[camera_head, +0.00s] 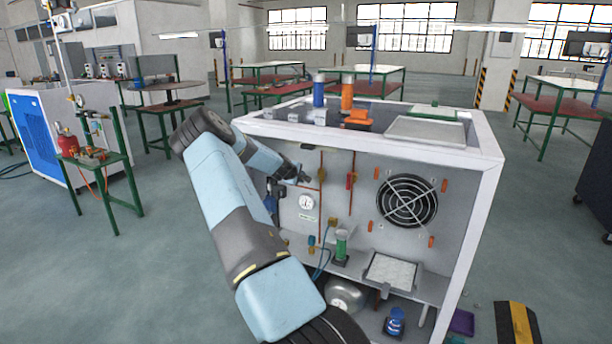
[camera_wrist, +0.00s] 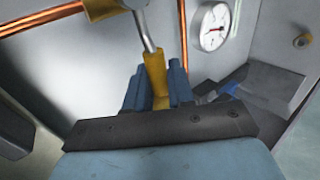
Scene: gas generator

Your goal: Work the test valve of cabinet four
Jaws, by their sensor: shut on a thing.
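The white-framed cabinet (camera_head: 482,142) stands before me with its front open; no number on it is readable. The test valve shows in the wrist view as a yellow handle (camera_wrist: 154,66) on a bent grey rod, below a yellow fitting (camera_wrist: 103,8) on a copper pipe. My gripper (camera_wrist: 156,82) is shut on the yellow handle, with a blue finger on each side.
A round gauge (camera_wrist: 213,26) sits right of the handle; it also shows in the head view (camera_head: 306,202). Blue and orange bottles (camera_head: 347,95) stand on top. A green table (camera_head: 108,182) is left.

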